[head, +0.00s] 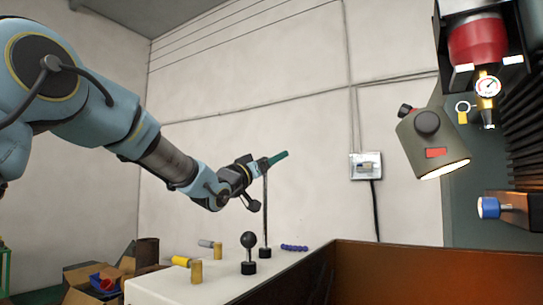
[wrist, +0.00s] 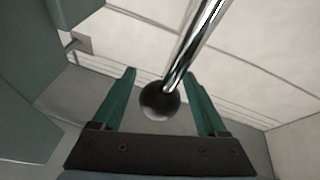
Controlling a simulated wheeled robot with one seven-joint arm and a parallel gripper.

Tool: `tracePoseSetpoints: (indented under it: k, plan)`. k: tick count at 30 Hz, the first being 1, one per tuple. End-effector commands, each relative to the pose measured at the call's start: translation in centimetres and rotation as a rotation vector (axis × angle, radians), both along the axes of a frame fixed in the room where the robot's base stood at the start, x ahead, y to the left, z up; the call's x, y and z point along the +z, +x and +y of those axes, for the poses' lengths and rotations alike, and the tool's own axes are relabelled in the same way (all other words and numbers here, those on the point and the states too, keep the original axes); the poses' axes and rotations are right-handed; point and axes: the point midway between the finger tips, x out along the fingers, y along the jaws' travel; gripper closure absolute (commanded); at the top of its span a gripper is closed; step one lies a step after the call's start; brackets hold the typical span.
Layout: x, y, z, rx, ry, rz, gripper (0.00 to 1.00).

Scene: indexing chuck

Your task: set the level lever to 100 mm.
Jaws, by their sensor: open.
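My gripper (head: 278,158) is at the top of a tall thin upright rod (head: 265,215), which rises from a black base on the white cabinet top. In the wrist view my gripper (wrist: 160,78) has its two teal fingers apart, with a black ball knob (wrist: 158,104) between them. The knob sits on the end of a shiny chrome rod (wrist: 196,42). There are visible gaps beside the knob, so the fingers do not look closed on it. In the head view my gripper hides the top of the rod. No millimetre scale is readable.
A shorter black ball-topped lever (head: 248,241) stands nearer on the white cabinet (head: 170,290). Yellow cylinders (head: 196,272) and a blue coil-like piece (head: 294,248) are also there. A brown panel (head: 430,275) is at front right. A lamp (head: 432,140) hangs right.

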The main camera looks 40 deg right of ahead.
Motion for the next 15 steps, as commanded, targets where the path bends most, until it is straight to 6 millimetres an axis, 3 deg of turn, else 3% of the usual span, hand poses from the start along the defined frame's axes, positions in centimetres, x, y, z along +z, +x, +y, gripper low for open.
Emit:
tracePoseSetpoints:
  k: [8,15]
  plan:
    - [-0.01,0.0,-0.12,0.0,0.0,0.0,0.24]
    - [-0.01,0.0,-0.1,0.0,0.0,0.0,0.51]
